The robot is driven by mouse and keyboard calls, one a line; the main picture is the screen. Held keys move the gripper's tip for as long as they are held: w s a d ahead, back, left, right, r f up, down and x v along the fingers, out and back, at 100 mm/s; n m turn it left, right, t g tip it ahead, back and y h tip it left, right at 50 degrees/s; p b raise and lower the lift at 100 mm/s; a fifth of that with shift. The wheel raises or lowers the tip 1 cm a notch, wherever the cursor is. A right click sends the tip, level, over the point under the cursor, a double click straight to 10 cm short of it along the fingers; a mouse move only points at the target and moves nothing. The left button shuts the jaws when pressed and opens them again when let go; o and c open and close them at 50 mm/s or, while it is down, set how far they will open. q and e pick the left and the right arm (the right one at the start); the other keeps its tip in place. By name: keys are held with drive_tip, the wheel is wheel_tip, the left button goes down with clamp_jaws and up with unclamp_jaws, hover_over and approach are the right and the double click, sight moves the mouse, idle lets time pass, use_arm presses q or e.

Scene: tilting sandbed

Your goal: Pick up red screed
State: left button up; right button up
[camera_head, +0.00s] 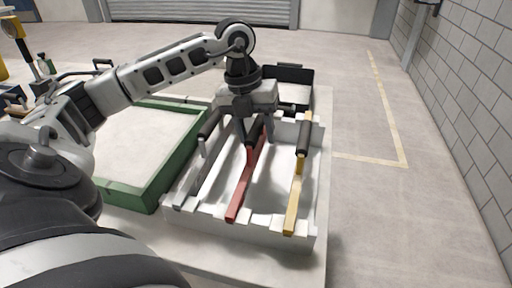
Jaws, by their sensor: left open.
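The red screed (240,186) is a long red bar with a black grip (256,132). It lies lengthwise in the middle of a white slotted rack (270,238). My left gripper (256,138) points down over the screed's far part. Its fingers are open, one on each side of the black grip; whether they touch it I cannot tell. The gripper body hides the screed's far end. My right gripper is not in view.
A yellow screed (293,207) lies to the right in the rack and a grey one (198,171) to the left. The green-framed sandbed (132,196) is left of the rack. A black bin (299,75) stands behind. Floor to the right is clear.

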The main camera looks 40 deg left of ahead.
use_arm(q)
clamp_jaws()
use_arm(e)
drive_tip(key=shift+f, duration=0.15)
use_arm(q)
drive_tip(key=shift+r, duration=0.5)
wheel_tip(320, 180, up, 2)
drive_tip(key=shift+w+r, duration=0.1)
drive_tip(key=shift+r, duration=0.1)
drive_tip(key=s+a+r+b, duration=0.1)
drive_tip(key=s+r+b, duration=0.1)
drive_tip(key=s+r, duration=0.2)
drive_tip(key=s+a+r+b, duration=0.1)
drive_tip(key=s+r, duration=0.4)
drive_tip(key=s, duration=0.5)
drive_tip(key=shift+r+b, duration=0.3)
drive_tip(key=shift+b, duration=0.15)
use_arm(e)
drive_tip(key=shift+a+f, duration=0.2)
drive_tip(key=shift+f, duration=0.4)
use_arm(q)
drive_tip(key=c, duration=1)
unclamp_jaws()
drive_tip(key=shift+a, duration=0.1)
